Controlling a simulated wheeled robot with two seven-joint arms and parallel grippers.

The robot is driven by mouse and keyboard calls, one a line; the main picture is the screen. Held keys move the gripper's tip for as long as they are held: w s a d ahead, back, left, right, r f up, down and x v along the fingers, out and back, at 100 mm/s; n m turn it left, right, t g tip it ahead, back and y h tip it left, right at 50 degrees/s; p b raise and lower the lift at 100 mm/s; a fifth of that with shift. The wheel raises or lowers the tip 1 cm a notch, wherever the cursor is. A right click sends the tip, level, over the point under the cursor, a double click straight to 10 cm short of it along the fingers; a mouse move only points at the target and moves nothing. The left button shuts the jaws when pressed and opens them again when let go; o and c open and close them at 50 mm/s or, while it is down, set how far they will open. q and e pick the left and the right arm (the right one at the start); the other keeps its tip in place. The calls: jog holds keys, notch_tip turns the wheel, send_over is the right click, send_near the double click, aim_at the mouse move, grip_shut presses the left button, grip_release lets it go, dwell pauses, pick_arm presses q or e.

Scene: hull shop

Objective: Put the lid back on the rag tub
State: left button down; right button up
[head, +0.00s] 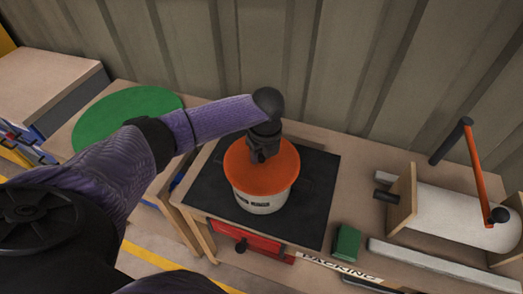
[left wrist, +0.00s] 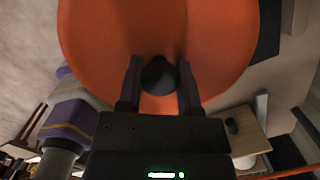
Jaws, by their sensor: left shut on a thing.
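The rag tub (head: 262,202) is a pale round tub with dark labels, standing upright on a black mat (head: 314,190) on the bench. Its orange lid (head: 282,168) lies level over the tub's mouth; I cannot tell whether it touches the rim all round. My left gripper (head: 262,155) is above the lid, shut on its dark knob. In the left wrist view the gripper (left wrist: 158,82) has a finger on each side of the knob (left wrist: 158,74), and the lid (left wrist: 215,40) fills the upper middle. The tub's inside is hidden. My right gripper is not in view.
A green round disc (head: 118,112) lies on the table at left. Right of the mat are a green block (head: 346,242), a white roll (head: 450,215) in a wooden stand with an orange bar, and a long pale bar (head: 440,268). A corrugated wall stands behind.

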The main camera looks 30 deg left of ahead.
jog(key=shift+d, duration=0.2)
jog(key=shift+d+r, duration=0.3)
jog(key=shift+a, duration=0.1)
pick_arm(q)
jog(key=c, duration=0.6)
grip_release()
jog(key=o, duration=0.4)
jog(key=shift+o, duration=1)
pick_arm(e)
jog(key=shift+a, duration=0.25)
